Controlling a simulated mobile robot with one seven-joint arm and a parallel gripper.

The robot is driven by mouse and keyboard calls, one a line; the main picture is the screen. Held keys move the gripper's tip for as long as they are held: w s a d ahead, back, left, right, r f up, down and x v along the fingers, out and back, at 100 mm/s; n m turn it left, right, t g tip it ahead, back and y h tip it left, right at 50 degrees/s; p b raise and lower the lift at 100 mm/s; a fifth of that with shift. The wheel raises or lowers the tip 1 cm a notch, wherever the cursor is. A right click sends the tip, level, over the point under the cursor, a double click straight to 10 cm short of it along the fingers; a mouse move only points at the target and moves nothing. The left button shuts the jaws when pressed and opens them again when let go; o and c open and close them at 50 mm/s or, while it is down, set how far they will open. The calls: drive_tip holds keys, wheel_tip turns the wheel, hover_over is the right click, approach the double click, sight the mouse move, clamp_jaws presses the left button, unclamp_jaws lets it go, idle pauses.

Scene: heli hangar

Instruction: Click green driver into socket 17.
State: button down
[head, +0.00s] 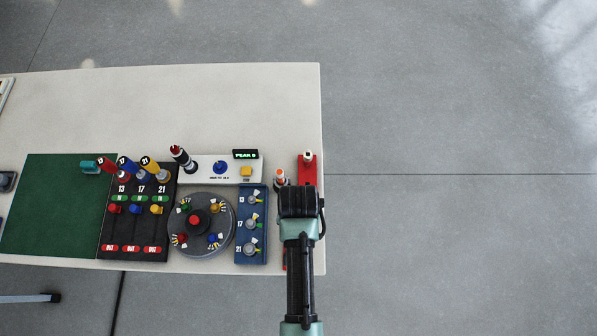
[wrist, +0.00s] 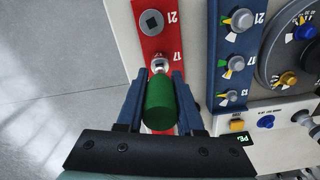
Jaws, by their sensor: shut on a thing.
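In the wrist view the green driver (wrist: 160,104) is held between the two blue fingers of my gripper (wrist: 160,78). Its far end meets a silver fitting at socket 17 (wrist: 160,64) on the red strip (wrist: 148,38). I cannot tell whether the driver is fully seated or only touching. In the head view my gripper (head: 301,200) is over the red strip (head: 306,175) at the table's right edge and hides the driver.
A blue knob panel (head: 252,240), a grey turntable (head: 222,242) and a white panel (head: 207,172) lie left. The back table is clear.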

drive_tip(key=shift+f, duration=0.8)
idle(1.3)
drive_tip(key=shift+r, duration=0.2)
drive_tip(key=shift+r+p, duration=1.05)
drive_tip(key=shift+p, duration=0.1)
drive_tip(key=shift+r, duration=0.1)
wheel_tip(320, 180, up, 4)
drive_tip(key=p, duration=0.4)
drive_tip(key=shift+p, duration=0.35)
